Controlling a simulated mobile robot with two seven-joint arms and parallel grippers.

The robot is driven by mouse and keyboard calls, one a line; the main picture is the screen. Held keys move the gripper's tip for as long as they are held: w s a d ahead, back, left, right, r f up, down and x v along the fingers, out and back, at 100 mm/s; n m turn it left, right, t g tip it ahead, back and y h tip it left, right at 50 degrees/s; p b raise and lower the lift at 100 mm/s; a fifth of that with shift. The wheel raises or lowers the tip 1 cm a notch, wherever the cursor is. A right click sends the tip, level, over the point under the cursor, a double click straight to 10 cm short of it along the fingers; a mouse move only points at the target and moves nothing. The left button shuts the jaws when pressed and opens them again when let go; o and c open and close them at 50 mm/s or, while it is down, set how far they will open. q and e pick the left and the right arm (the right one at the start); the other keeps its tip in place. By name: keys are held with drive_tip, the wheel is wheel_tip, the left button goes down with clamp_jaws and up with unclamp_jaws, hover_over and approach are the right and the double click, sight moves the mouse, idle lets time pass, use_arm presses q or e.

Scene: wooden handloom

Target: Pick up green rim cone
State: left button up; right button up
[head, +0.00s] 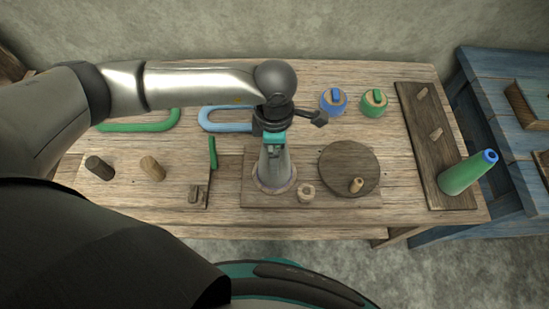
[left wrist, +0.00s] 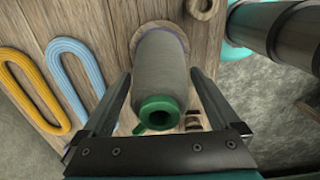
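The green rim cone (left wrist: 160,75) is a grey cone with a green rim at its narrow end. In the left wrist view that rim faces the camera. In the head view the cone (head: 273,176) stands upright on a dark board near the table's middle, its top hidden by my gripper. My left gripper (head: 274,150) is directly above and around it. In the left wrist view the gripper (left wrist: 161,83) is open, one finger on each side of the cone, with narrow gaps visible. My right gripper is not in view.
A green cone with a blue rim (head: 463,175) leans at the right on a dark board (head: 418,120). A round dark disc (head: 340,160) and a small wooden piece (head: 306,193) lie close right of the grey cone. A green stick (head: 212,153) is to its left.

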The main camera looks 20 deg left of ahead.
use_arm(q)
clamp_jaws()
idle(0.6)
